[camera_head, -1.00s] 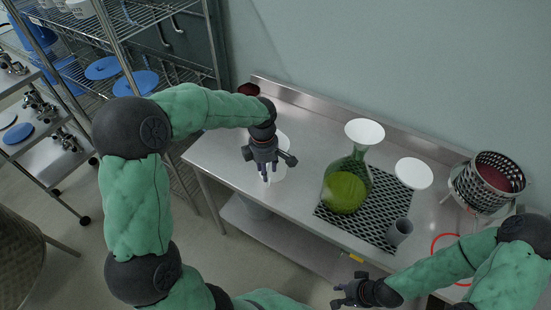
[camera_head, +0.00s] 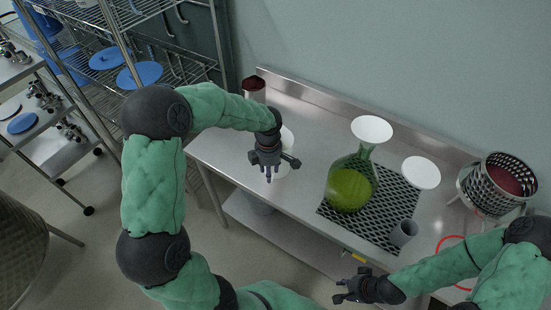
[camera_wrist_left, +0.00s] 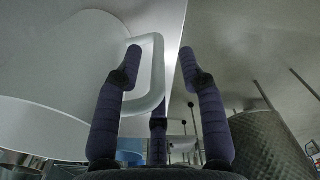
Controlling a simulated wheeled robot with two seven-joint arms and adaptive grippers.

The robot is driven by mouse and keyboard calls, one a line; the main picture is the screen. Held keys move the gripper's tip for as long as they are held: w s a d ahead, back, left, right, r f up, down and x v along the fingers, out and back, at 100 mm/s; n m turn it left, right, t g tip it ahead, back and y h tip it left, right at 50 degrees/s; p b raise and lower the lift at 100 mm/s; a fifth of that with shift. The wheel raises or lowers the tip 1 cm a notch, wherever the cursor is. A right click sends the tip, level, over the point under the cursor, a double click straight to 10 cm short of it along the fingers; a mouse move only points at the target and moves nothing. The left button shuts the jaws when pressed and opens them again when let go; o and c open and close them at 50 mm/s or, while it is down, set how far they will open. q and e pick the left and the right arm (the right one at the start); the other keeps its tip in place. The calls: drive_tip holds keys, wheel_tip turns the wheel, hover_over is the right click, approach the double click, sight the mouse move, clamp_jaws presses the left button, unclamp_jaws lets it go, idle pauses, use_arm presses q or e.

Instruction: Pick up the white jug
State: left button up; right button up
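The white jug (camera_head: 289,138) stands on the steel table, mostly hidden behind my left gripper (camera_head: 268,176) and wrist in the head view. In the left wrist view its pale body (camera_wrist_left: 60,70) fills the left side, and its handle (camera_wrist_left: 157,75) shows between the fingers of my left gripper (camera_wrist_left: 161,60). The fingers are apart, one on each side of the handle's outer bar, with no clear contact visible. My right gripper (camera_head: 337,291) is empty with fingers spread, in front of the table's front edge.
A white disc (camera_head: 421,172) and a perforated steel pot (camera_head: 490,190) are to the right. A dark red-topped can (camera_head: 254,90) stands behind my left arm.

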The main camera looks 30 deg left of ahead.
use_arm(q)
wheel_tip(320, 180, down, 2)
clamp_jaws()
drive_tip(key=shift+w+r, duration=0.1)
drive_tip(key=shift+r, duration=0.1)
idle(0.4)
